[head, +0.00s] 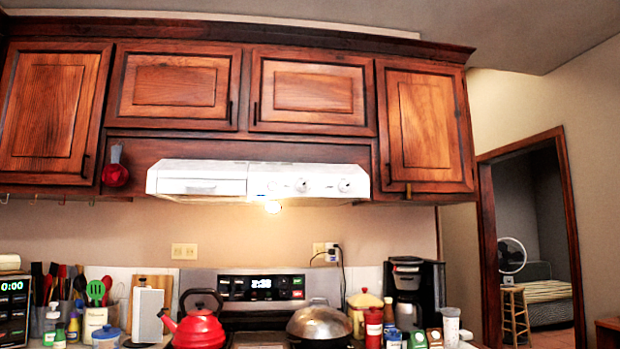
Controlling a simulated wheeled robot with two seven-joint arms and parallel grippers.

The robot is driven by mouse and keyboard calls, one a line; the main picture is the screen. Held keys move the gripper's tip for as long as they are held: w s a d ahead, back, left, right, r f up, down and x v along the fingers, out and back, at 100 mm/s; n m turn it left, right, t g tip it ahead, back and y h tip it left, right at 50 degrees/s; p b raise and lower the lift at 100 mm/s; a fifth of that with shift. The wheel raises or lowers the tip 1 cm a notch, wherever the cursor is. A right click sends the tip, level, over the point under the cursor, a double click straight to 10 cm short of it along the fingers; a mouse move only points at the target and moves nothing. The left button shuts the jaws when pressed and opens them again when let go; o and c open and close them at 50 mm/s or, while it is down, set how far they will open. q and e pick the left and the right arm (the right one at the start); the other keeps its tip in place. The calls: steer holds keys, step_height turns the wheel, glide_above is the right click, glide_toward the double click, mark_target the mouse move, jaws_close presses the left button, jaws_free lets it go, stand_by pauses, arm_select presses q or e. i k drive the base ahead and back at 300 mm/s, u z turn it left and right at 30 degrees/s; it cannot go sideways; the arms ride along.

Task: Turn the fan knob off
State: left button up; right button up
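A white range hood (210,180) is mounted under the wooden wall cabinets, above the stove. Two round knobs sit on the right half of its front face: a left knob (301,185) and a right knob (344,185). The markings are too small to read, so I cannot tell which is the fan knob or how either is set. A lit bulb (272,207) glows under the hood. Neither of my grippers shows in the head view.
Below the hood is a stove with a lit display (262,287), a red kettle (199,325) and a domed lidded pan (320,320). A coffee maker (413,290), jars and utensils crowd the counter. A doorway opens at right. The space directly before the hood looks clear.

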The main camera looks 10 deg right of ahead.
mark_target(301, 186)
steer(key=u, duration=1.3)
steer(key=i, duration=1.1)
steer(key=z, duration=0.75)
steer(key=i, duration=0.8)
steer(key=z, duration=0.7)
